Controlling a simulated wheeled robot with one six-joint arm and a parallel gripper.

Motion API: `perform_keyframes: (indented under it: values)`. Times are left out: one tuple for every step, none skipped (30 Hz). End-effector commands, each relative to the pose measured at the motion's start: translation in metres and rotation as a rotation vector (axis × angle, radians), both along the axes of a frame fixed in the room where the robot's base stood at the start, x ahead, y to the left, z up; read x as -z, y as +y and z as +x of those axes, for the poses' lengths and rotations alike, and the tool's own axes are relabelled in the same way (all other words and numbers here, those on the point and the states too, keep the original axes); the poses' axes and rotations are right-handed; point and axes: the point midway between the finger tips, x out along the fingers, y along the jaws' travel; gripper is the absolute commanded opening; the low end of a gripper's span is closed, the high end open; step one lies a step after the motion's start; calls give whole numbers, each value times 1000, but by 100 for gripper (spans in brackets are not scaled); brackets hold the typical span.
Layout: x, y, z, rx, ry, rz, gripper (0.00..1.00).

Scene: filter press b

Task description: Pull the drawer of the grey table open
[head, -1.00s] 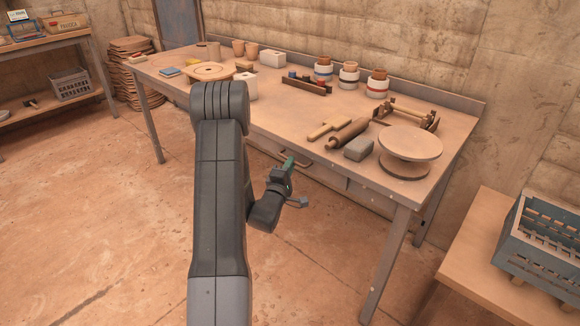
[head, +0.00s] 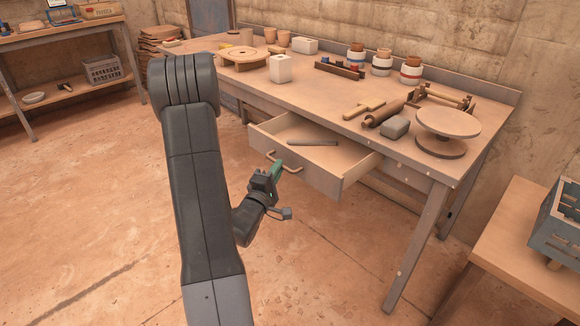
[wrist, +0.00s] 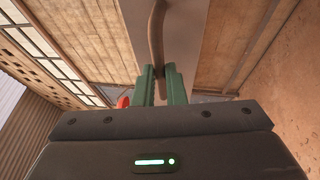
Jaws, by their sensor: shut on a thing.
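The grey table (head: 437,218) stands along the wall in the head view, with its drawer (head: 318,178) pulled well out toward me. A dark grey flat bar (head: 312,142) lies inside the drawer. My gripper (head: 277,168) is at the curved drawer handle (head: 291,167) on the drawer front. In the wrist view its green fingers (wrist: 162,84) are shut on the handle (wrist: 157,35), which runs up between them. The fingers hide part of the handle.
A low table with a blue crate (head: 560,225) is at the right. Open floor lies in front of the drawer.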

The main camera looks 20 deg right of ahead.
Motion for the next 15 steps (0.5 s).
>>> perform_keyframes:
  values:
    - [1, 7, -2, -3, 1, 1, 0]
    - [1, 10, -3, -3, 1, 1, 0]
    - [1, 13, -4, -4, 1, 0, 0]
    - [1, 15, -5, -3, 1, 1, 0]
    - [1, 17, -6, -2, 2, 1, 0]
    - [1, 19, -7, -2, 2, 1, 0]
    - [1, 20, -8, -2, 2, 1, 0]
    - [1, 21, -8, -2, 2, 1, 0]
    - [1, 22, -9, -2, 2, 1, 0]
    - [1, 22, -9, -2, 2, 1, 0]
    - [1, 22, -9, -2, 2, 0, 0]
    - [0, 23, -9, -1, 2, 0, 0]
    - [0, 23, -9, -1, 2, 0, 0]
    - [0, 23, -9, -1, 2, 0, 0]
    - [0, 23, -9, -1, 2, 0, 0]
